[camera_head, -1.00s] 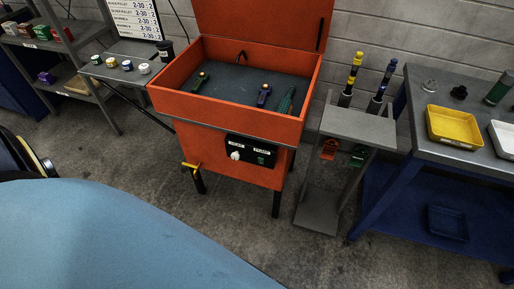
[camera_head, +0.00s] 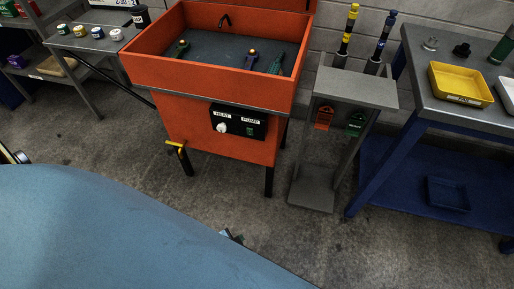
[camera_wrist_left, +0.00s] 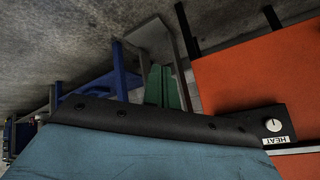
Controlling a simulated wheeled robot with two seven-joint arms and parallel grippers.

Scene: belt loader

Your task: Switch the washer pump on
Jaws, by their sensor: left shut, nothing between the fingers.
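The orange washer (camera_head: 205,145) stands with a black control panel (camera_head: 239,122) on its front. The panel has a white knob (camera_head: 222,128) under the HEAT label and a small green pump switch (camera_head: 250,131) under the PUMP label. I cannot tell the switch's position. My left gripper (camera_head: 232,236) barely shows past the blue arm cover, low in front of the washer and apart from the panel. In the left wrist view its green fingers (camera_wrist_left: 164,87) are shut and empty. The HEAT knob (camera_wrist_left: 273,125) shows there at the right; the pump switch is out of sight. My right gripper is not in view.
A grey stand (camera_head: 358,88) with two tools and red and green tags is right of the washer. A blue-legged bench (camera_head: 418,105) holds a yellow tray (camera_head: 460,84). A yellow-handled valve (camera_head: 177,148) sticks out at the washer's lower left. The floor in front is clear.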

